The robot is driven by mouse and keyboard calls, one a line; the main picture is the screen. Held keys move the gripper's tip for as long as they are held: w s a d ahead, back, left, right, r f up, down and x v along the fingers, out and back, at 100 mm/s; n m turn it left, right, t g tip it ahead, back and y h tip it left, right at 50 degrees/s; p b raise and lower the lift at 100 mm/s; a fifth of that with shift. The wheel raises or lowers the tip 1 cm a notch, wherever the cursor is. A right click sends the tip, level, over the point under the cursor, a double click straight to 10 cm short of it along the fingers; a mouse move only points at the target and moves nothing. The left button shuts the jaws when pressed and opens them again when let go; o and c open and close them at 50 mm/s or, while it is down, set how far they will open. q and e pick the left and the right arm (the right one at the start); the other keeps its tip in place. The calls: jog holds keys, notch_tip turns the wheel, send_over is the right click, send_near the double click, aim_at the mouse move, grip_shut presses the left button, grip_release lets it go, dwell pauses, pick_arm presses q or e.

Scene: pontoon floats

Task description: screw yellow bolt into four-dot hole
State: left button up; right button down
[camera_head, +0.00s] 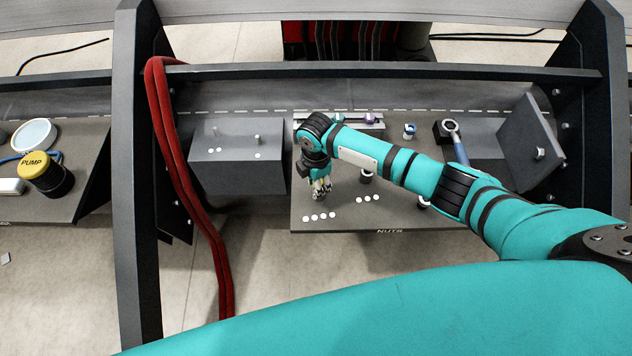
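My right gripper (320,190) reaches in from the right and points down at the grey panel marked NUTS (345,222). Its fingertips are just behind the four-dot mark (319,217), a row of white dots. The four-dot hole is not visible; the gripper covers the spot behind the dots. No yellow bolt can be made out. Pale shapes show at the fingers, too small to tell whether they are fingers or a held bolt. My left gripper is not in view.
A three-dot mark (367,198) has a dark, white-topped piece (367,177) behind it. A blue-and-white piece (409,131) stands farther back. A grey box (238,157) with pegs is to the left, past red hoses (191,175). A yellow PUMP cap (34,165) is far left.

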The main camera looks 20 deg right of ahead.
jog(key=shift+f, duration=0.25)
jog(key=c, duration=0.9)
grip_release()
jog(key=shift+o, duration=0.2)
jog(key=shift+r, duration=0.1)
notch_tip(320, 180, up, 12)
